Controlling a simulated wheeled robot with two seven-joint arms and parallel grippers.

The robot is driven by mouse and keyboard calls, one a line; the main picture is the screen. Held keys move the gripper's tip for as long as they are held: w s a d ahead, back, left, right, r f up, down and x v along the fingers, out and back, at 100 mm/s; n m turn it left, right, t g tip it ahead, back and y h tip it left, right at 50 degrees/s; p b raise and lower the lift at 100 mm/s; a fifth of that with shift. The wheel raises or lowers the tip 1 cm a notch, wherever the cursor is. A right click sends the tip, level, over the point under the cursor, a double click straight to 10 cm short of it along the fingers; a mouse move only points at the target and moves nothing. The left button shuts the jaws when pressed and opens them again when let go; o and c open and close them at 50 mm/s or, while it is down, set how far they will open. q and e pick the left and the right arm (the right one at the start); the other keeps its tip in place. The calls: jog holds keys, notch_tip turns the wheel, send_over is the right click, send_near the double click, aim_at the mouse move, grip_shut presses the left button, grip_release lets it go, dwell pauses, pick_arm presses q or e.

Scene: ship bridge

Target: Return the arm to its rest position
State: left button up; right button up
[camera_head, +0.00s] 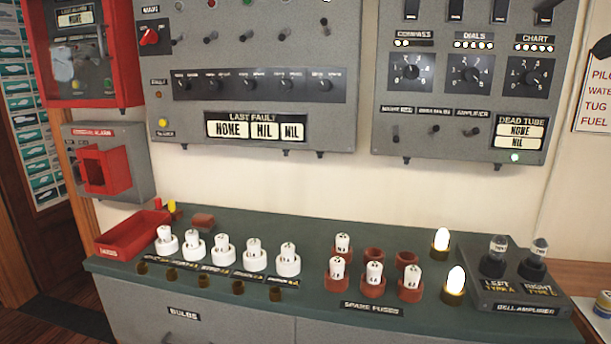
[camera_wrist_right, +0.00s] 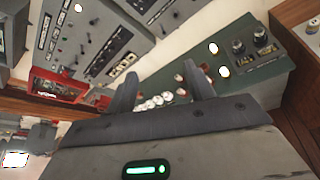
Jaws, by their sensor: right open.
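My right gripper (camera_wrist_right: 163,88) shows in the right wrist view, its two dark fingers spread apart with nothing between them. Past the fingertips, the green-topped counter lies at a distance, apart from the gripper. Neither arm can be made out in the head view, and my left gripper is in no view.
The green counter (camera_head: 300,225) holds white fuses (camera_head: 224,249), spare fuses in red sockets (camera_head: 374,276), two lit bulbs (camera_head: 455,284), a bell amplifier (camera_head: 522,290) and a red tray (camera_head: 130,235). Grey panels (camera_head: 260,130) and a red alarm box (camera_head: 105,168) hang above.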

jog(key=w+a+f+m+g+y, duration=0.1)
jog(key=w+a+f+m+y, duration=0.1)
jog(key=w+a+f, duration=0.35)
jog(key=w+a+f+m+g+y, duration=0.1)
jog(key=w+a+f+m+y, duration=0.15)
jog(key=w+f, duration=0.55)
jog(key=w+a+f+m+y, duration=0.1)
jog(key=f+m, duration=0.1)
jog(key=f, duration=0.5)
jog(key=w+a+f+m, duration=0.1)
jog(key=f+m, duration=0.2)
jog(key=f, duration=0.3)
jog(key=w+a+f+m+y, duration=0.1)
jog(key=w+a+f+m, duration=0.1)
jog(key=f, duration=0.5)
jog(key=s+f+m+g, duration=0.1)
jog(key=s+f+m, duration=0.3)
jog(key=f, duration=0.6)
jog(key=s+f+m, duration=0.4)
jog(key=f+m, duration=0.1)
jog(key=f, duration=0.5)
jog(key=s+d+f+m+h, duration=0.1)
jog(key=s+f+m, duration=0.2)
jog(key=s+f, duration=0.3)
jog(key=s+d+f+m+g+h, duration=0.1)
jog(key=s+f+m+h, duration=0.1)
jog(key=s+f, duration=0.5)
jog(key=s+m, duration=0.1)
jog(key=s, duration=0.2)
jog(key=shift+s+d+f, duration=0.2)
